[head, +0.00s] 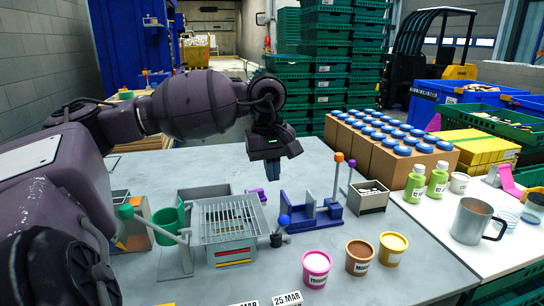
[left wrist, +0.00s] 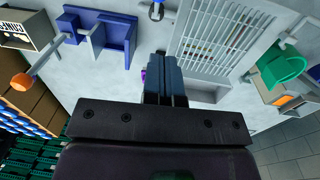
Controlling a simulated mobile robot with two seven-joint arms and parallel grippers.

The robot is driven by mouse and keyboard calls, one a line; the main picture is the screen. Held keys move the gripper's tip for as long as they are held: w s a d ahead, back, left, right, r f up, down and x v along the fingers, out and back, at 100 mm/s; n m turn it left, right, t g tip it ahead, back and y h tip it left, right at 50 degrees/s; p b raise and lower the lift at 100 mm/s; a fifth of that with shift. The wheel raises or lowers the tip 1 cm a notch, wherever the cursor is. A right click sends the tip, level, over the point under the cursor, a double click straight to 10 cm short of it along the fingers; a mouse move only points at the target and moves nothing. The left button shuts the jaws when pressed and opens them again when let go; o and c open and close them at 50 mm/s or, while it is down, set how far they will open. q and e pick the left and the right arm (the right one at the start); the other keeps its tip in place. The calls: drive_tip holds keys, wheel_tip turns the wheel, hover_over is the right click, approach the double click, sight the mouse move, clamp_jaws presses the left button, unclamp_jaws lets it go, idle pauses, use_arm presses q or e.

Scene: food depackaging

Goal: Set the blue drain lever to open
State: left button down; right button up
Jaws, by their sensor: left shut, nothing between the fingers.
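The blue-knobbed lever (head: 284,220) stands at the right front side of the grated drain box (head: 228,255), just above a small dark cup. In the left wrist view a lever end (left wrist: 157,10) shows at the top edge, partly cut off. The drain box's grate (left wrist: 215,40) is right of it. My left gripper (head: 273,198) points down above the table behind the lever, apart from it. Its fingers (left wrist: 165,85) are shut together and empty. My right gripper is in neither view.
A blue fixture (head: 312,215) with an orange-knobbed rod (head: 338,158) stands right of the lever. A green cup (head: 168,225) on a stand is at left. Pink (head: 316,265), brown (head: 360,255) and yellow (head: 392,246) tubs stand in front. The table behind the fixtures is clear.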

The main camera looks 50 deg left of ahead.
sight(283, 221)
use_arm(q)
wheel_tip(283, 221, down, 7)
drive_tip(key=d, duration=0.3)
drive_tip(key=shift+s+r, duration=0.2)
drive_tip(key=shift+s+d+f+b, duration=0.5)
drive_tip(key=shift+d+f+b, duration=0.25)
drive_tip(key=shift+d, duration=0.35)
drive_tip(key=shift+s+r, duration=0.1)
wheel_tip(283, 221, up, 11)
drive_tip(key=p, duration=0.1)
drive_tip(key=shift+s+a, duration=0.25)
drive_tip(key=shift+s, duration=0.05)
